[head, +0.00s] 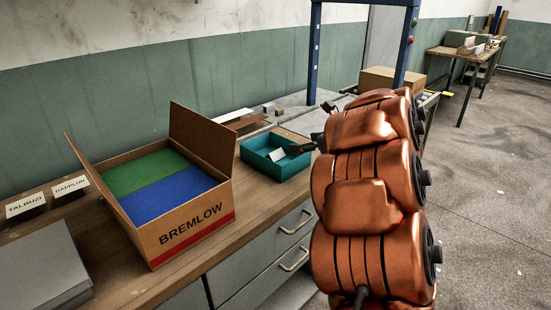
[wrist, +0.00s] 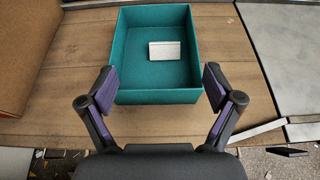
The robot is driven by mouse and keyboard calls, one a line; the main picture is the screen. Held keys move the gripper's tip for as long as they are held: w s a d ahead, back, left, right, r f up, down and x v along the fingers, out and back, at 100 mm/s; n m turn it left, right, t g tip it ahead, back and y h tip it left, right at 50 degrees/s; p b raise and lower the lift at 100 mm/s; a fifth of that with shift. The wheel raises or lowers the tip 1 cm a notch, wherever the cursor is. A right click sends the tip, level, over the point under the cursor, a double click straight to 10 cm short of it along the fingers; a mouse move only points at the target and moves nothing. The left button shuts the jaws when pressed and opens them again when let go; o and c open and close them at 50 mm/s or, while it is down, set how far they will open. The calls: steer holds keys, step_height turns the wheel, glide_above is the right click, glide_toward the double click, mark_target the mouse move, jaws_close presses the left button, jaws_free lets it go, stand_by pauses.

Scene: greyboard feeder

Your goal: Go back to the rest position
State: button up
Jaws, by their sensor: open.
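My gripper (wrist: 160,88) is open and empty in the wrist view, its two dark fingers with purple pads spread wide at the near side of a teal tray (wrist: 122,50). A small white block (wrist: 165,51) lies inside the tray, apart from the fingers. In the head view the teal tray (head: 262,173) stands on the wooden bench, with the white block (head: 277,154) in it. My gripper (head: 308,147) shows small and dark at the tray's right side, partly hidden by my copper-coloured arm.
An open cardboard box (head: 190,228) marked BREMLOW, with green and blue contents, stands left of the tray. Name cards (head: 26,205) and a grey case (head: 40,270) are further left. A blue frame (head: 315,50) rises behind. The floor (head: 485,190) at right is mostly clear.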

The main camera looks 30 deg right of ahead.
steer(key=shift+s+d+r, duration=0.1)
steer(key=shift+s+r, duration=0.05)
steer(key=shift+s, duration=0.2)
